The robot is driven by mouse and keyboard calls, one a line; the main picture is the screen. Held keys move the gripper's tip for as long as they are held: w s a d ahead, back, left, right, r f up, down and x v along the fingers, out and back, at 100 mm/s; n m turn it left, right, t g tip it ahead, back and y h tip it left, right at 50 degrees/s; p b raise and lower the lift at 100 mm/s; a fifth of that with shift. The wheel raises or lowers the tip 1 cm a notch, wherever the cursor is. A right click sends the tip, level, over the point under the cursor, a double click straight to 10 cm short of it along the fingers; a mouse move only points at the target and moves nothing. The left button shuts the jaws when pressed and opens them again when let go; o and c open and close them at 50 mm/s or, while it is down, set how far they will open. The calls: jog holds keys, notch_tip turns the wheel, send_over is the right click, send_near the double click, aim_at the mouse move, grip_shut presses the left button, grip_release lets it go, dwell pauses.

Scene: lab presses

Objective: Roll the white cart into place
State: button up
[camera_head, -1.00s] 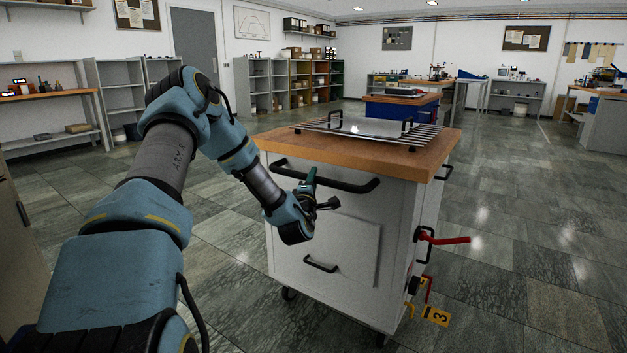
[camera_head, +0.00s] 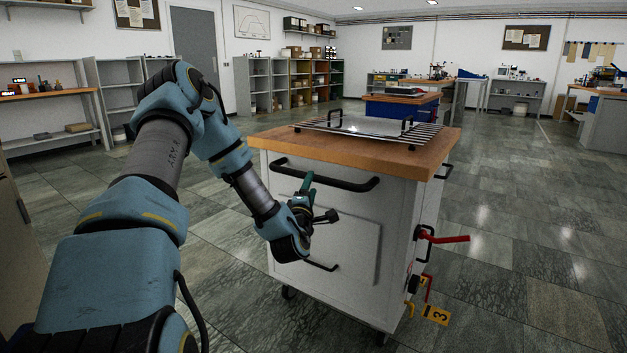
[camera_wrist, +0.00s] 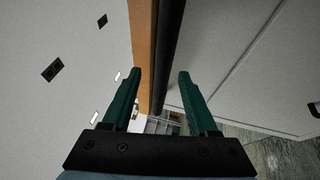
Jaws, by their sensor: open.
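The white cart (camera_head: 345,240) stands in front of me with a wooden top (camera_head: 270,139) and a wire rack on it. A black bar handle (camera_head: 350,186) crosses its near face under the top, and it also shows in the wrist view (camera_wrist: 168,50). My gripper (camera_head: 318,196) is open just in front of this face, near the middle of the handle. In the wrist view my two green fingers (camera_wrist: 159,73) lie one on each side of the bar in the picture. I cannot tell whether they touch it.
A red lever (camera_head: 445,239) sticks out from the cart's right side, above a yellow tag marked 3 (camera_head: 436,315). A blue cart (camera_head: 385,108) stands behind. Shelves (camera_head: 262,85) line the back wall. Tiled floor is free on the right and left.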

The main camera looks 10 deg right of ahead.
jog(key=shift+v, duration=2.2)
jog(key=a+b+x, duration=0.1)
jog(key=b+x, duration=0.3)
jog(key=x, duration=0.9)
jog(key=shift+w+f, duration=0.3)
jog(key=shift+w, duration=0.15)
jog(key=shift+d, duration=0.15)
jog(key=shift+c, duration=0.2)
grip_shut()
